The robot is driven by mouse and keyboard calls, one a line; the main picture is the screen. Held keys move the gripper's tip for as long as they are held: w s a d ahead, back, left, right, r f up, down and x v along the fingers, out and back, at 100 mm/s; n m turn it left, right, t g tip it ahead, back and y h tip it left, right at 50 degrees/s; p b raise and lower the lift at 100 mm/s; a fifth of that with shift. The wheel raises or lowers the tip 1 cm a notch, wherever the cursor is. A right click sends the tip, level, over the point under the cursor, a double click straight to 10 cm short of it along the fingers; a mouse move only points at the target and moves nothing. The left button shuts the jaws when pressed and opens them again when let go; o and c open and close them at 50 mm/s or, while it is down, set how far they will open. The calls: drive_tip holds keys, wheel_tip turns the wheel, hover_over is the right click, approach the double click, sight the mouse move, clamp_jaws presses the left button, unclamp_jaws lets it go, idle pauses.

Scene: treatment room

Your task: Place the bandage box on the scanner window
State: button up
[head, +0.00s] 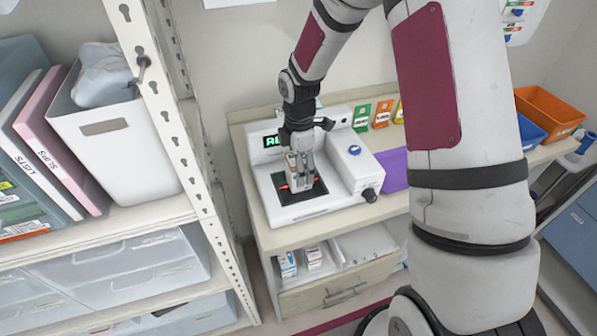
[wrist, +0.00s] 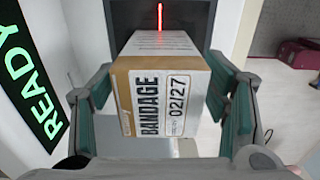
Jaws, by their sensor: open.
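The bandage box (wrist: 172,98), white and tan with "BANDAGE 02/27" on its label, sits between the fingers of my gripper (wrist: 168,108) in the wrist view. The fingers are open, one on each side of it, with narrow gaps. The dark scanner window (wrist: 190,28) with a red light line lies just beyond the box. In the head view my gripper (head: 301,184) points down over the scanner window (head: 320,191) on the white scanner (head: 350,176). The fingers mostly hide the box there. Whether it touches the window cannot be told for certain.
The scanner's green display (wrist: 32,92) reads "READY". Small coloured boxes (head: 382,113) stand behind the scanner, and a purple bin (head: 393,168) is to its right. A perforated rack post (head: 165,115) rises at left. An open shelf below holds small boxes (head: 288,264).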

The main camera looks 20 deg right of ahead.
wheel_tip(320, 180, up, 9)
drive_tip(key=shift+r+b, duration=0.2)
drive_tip(key=shift+b, duration=0.3)
drive_tip(key=s+r+m+t+h, duration=0.1)
drive_tip(key=s+r+m+t, duration=0.2)
drive_tip(key=s+r+m, duration=0.95)
drive_tip(key=s+r+m+t, duration=0.1)
drive_tip(key=s+r+m, duration=0.1)
drive_tip(key=s, duration=0.3)
drive_tip(key=s+r+m+t+y, duration=0.1)
drive_tip(key=s+r+m, duration=0.2)
drive_tip(key=s+r, duration=0.2)
drive_tip(key=shift+s+t, duration=0.3)
drive_tip(key=shift+s, duration=0.45)
drive_tip(key=shift+d+r+m, duration=0.1)
drive_tip(key=shift+m, duration=0.15)
